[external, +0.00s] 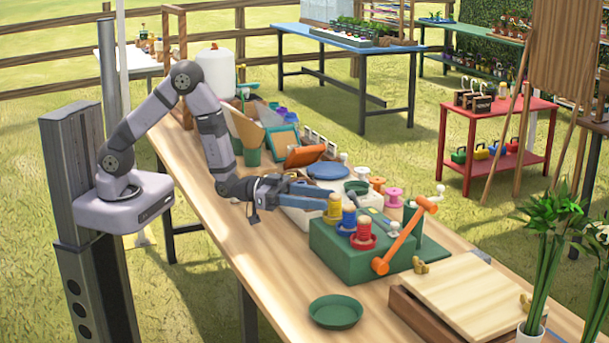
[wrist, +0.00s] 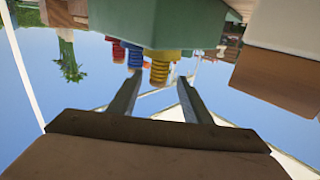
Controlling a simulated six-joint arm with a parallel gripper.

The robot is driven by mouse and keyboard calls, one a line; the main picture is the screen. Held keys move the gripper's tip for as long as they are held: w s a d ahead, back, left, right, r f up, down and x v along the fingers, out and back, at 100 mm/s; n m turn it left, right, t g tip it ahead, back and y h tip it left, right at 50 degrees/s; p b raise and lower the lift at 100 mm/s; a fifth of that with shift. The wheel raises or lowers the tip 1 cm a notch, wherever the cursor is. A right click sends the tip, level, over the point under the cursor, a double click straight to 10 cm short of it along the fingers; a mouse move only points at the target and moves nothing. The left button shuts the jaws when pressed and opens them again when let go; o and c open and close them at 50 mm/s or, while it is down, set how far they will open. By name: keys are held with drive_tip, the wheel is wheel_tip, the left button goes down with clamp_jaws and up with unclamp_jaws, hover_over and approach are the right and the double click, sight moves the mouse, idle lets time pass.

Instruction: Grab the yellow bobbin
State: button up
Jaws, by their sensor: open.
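The yellow bobbin (external: 334,209) stands upright on the left end of the green stand, beside the blue bobbin (external: 349,219) and the red bobbin (external: 364,236). My gripper (external: 327,197) is open and empty, reaching in level from the left with its fingertips at the yellow bobbin. In the wrist view, which looks upside down, the yellow bobbin (wrist: 160,68) lines up with the gap between the two fingertips (wrist: 159,80). I cannot tell whether the tips are beside it or just short of it. The blue bobbin (wrist: 135,57) shows close to one finger.
A green dish (external: 335,312) lies in front and a wooden box (external: 465,300) to the right. Pink spools (external: 393,197) and a blue disc (external: 327,171) lie behind. The near left tabletop is clear.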

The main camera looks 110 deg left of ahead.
sight(335, 201)
drive_tip(key=shift+w+d+r+p, duration=0.1)
drive_tip(key=shift+w+p, duration=0.6)
drive_tip(key=shift+w, duration=1.55)
drive_tip(key=c, duration=1.1)
